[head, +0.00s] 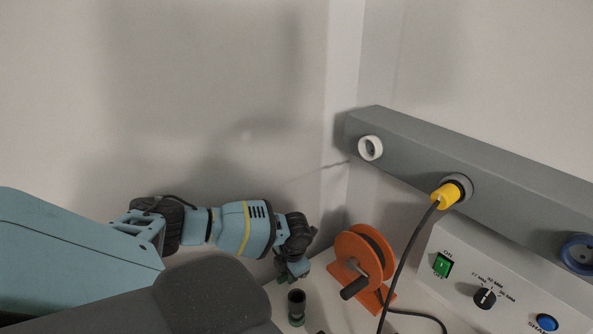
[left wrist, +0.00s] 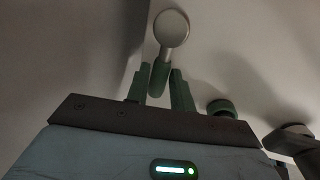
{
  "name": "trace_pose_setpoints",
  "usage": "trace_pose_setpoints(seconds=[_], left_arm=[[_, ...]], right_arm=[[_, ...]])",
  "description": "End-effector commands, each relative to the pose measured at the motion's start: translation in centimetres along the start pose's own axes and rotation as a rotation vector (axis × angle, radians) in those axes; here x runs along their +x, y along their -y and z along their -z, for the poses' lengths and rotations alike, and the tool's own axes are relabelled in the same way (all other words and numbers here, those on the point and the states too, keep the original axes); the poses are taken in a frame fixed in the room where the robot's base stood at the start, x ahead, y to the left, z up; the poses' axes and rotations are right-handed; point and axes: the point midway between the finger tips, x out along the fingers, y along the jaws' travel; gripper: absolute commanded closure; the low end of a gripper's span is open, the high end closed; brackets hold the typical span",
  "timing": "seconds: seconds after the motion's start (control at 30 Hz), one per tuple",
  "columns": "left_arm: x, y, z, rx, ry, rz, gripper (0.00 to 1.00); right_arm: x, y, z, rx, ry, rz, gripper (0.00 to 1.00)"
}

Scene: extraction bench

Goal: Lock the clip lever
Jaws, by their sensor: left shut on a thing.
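My left gripper (head: 292,271) reaches in from the left, low over the white bench near the wall corner. In the left wrist view its two green fingers (left wrist: 160,88) are closed around the green lower part of a stalk (left wrist: 165,56). The stalk is pale higher up and ends in a round, pale disc or knob. I cannot tell for sure whether this is the clip lever. In the head view the held thing is hidden by the gripper. No other clip lever can be made out. My right gripper is out of view.
A dark cylinder (head: 296,304) stands just in front of the gripper. An orange cable reel (head: 360,256) is close on its right. A control box (head: 515,278) stands further right, below a grey socket rail (head: 410,150) with a yellow plug (head: 446,195) and hanging cable.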

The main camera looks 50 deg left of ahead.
Motion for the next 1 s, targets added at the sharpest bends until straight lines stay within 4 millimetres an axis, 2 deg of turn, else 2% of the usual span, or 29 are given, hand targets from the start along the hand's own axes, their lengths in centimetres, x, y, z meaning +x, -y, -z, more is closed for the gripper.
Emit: trace_pose_setpoints(seconds=[0.43,0.47,0.6,1.0], left_arm=[[0.06,-0.33,0.23,0.01,0.002,-0.003,1.0],[0.06,-0.33,0.23,0.009,0.002,-0.003,0.75],[0.06,-0.3,0.22,0.008,0.002,-0.002,0.57],[0.05,-0.22,0.21,0.006,0.002,0.0,0.56]], right_arm=[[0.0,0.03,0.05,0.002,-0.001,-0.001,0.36],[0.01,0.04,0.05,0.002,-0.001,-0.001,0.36],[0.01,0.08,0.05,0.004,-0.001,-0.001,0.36],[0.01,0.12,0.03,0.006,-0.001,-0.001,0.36]])
